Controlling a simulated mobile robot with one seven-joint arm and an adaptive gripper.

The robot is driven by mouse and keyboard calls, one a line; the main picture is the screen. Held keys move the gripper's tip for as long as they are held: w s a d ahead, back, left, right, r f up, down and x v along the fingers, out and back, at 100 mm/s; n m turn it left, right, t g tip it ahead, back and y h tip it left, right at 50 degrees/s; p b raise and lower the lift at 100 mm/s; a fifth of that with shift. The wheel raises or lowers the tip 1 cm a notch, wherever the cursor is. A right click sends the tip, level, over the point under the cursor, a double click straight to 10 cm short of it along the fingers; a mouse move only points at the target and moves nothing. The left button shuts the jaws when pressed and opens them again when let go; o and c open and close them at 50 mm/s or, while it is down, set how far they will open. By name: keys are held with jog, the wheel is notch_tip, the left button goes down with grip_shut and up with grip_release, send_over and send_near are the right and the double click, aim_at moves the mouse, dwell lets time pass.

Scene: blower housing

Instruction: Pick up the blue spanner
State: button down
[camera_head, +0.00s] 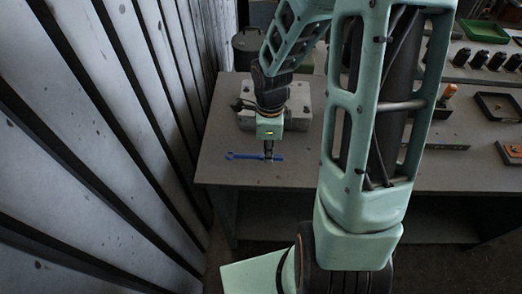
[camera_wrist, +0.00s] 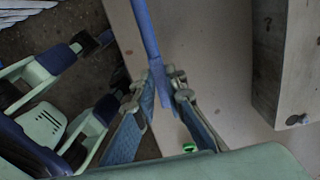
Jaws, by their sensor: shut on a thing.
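The blue spanner (camera_head: 240,156) is at the near left part of the grey table, lying roughly across the picture in the head view. In the wrist view its blue handle (camera_wrist: 147,32) runs down from the top edge to between my fingers. My gripper (camera_head: 268,155) points down over the table and is shut on the spanner; its two fingers (camera_wrist: 159,82) close on it from both sides in the wrist view. The gripped part is partly hidden by the fingers. I cannot tell whether the spanner touches the tabletop.
A grey block (camera_head: 300,101) stands behind my gripper; it shows at right in the wrist view (camera_wrist: 284,65). A dark pot (camera_head: 250,46) is farther back. Trays, including a green one (camera_head: 484,31), and several dark items stand at right. A slatted wall (camera_head: 110,130) borders the left.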

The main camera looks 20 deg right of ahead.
jog(key=s+d+r+p, duration=0.1)
jog(key=s+d+r, duration=0.6)
jog(key=s+d, duration=0.1)
jog(key=c, duration=2.7)
grip_release()
jog(key=shift+s, duration=0.1)
jog(key=shift+d, duration=0.1)
grip_shut()
